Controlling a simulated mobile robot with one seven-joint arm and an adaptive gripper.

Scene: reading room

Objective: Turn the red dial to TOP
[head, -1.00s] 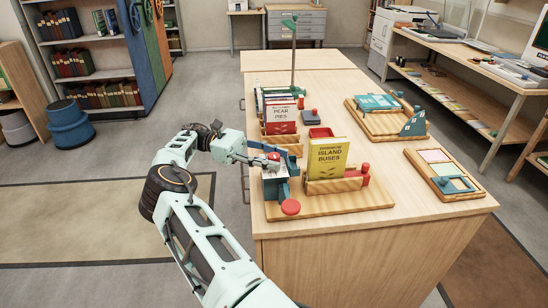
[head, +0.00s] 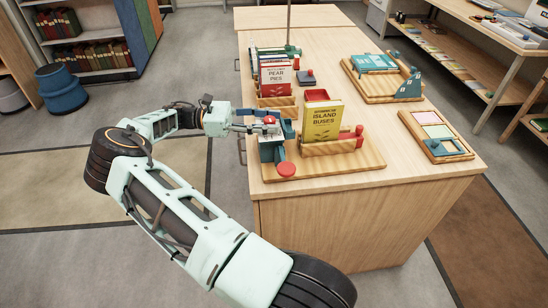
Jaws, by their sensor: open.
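A wooden board (head: 345,168) at the near left corner of the table bears a teal device (head: 272,152) with a pale upper face. A small red knob (head: 269,120), which may be the red dial, shows at its top. My gripper (head: 268,127) reaches in from the left and is open at this knob; I cannot tell whether the fingers touch it. A larger round red knob (head: 286,169) sits at the device's front, clear of my gripper. Any TOP marking is too small or hidden to read.
A yellow book (head: 321,122) stands in a wooden holder right of the device, with red parts (head: 359,132) beside it. Red-covered books (head: 277,80) stand behind. A teal-fitted board (head: 385,80) and a small tray (head: 437,137) lie to the right. Bare tabletop lies between them.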

